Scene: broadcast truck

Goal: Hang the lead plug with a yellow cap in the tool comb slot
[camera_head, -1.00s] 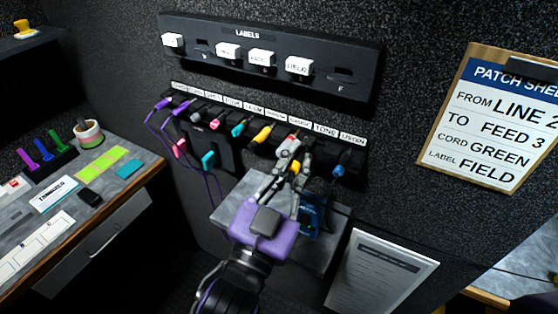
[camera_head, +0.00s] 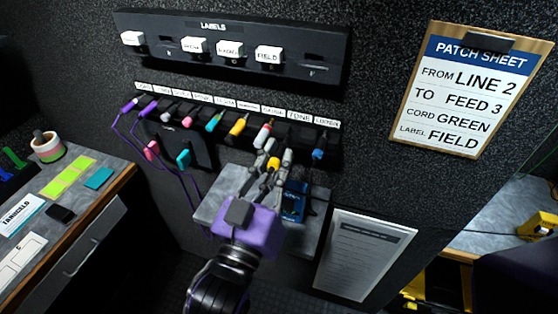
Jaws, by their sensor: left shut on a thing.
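The lead plug with a yellow cap (camera_head: 273,163) is between the fingers of my left gripper (camera_head: 274,166). Its lower part is hidden by the fingers. The tool comb (camera_head: 222,118) is a dark rail on the wall with a row of slots under white labels. The gripper is just below its right part, under a red and white tool (camera_head: 262,135). A gap shows under the TONE label, between that tool and a blue-tipped tool (camera_head: 319,154). I cannot tell whether the held plug touches the comb. My right gripper is not in view.
Another yellow-tipped tool (camera_head: 239,125) and several others hang along the comb. A grey shelf (camera_head: 213,205) with a dark blue item (camera_head: 294,200) lies below. The labels rack (camera_head: 230,30) is above; a patch sheet (camera_head: 468,92) hangs at right.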

